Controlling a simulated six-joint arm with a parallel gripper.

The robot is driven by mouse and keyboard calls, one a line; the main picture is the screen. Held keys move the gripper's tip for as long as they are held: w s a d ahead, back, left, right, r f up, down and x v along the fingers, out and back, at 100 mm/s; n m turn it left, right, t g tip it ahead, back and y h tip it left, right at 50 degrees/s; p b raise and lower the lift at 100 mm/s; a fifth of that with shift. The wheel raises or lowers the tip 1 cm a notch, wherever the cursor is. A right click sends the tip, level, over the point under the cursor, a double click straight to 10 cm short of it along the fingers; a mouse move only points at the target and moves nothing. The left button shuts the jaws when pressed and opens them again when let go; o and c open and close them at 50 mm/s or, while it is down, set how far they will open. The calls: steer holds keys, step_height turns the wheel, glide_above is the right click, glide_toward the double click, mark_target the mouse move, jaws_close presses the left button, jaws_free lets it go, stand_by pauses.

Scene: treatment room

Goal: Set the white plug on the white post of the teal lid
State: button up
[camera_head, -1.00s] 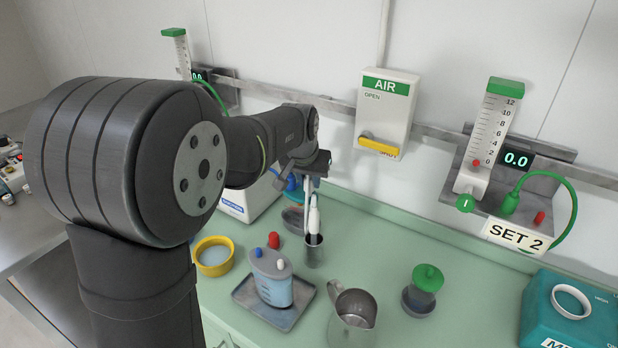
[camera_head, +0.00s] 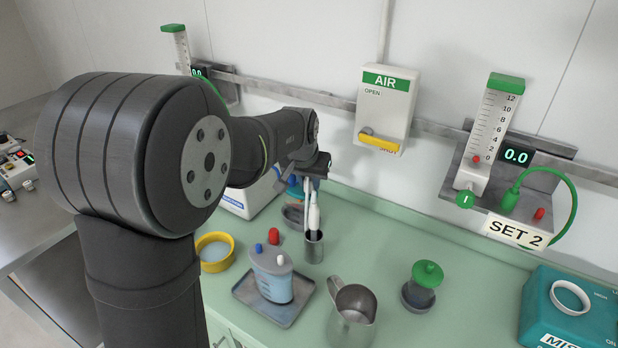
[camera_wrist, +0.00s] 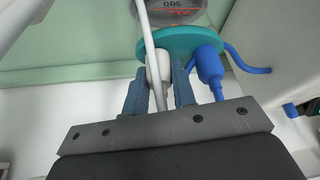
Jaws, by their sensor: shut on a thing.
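In the wrist view, my gripper (camera_wrist: 160,70) is shut on the white plug (camera_wrist: 153,66), which has a white tube (camera_wrist: 147,25) running up from it. The plug is at the near edge of the round teal lid (camera_wrist: 186,42), overlapping it in the picture. I cannot make out the white post; the plug and fingers may hide it. I cannot tell whether the plug touches the post. A blue plug (camera_wrist: 210,68) with a blue tube is on the lid, right of my fingers. In the head view, the lid is mostly hidden behind my arm.
In the head view, a metal cup with white-handled tools (camera_head: 314,248) stands close in front of my gripper. A grey-lidded jar (camera_head: 270,278) on a tray, a yellow-rimmed bowl (camera_head: 214,253), a metal jug (camera_head: 352,318) and a green-capped jar (camera_head: 422,284) stand nearer. The counter's middle right is clear.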

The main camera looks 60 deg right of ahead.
mark_target(309, 179)
steer(key=shift+f, duration=0.1)
stand_by(0.7)
steer(key=o, duration=1)
steer(key=shift+o, duration=0.2)
steer(key=shift+r, duration=3.5)
steer(key=shift+f, duration=3.5)
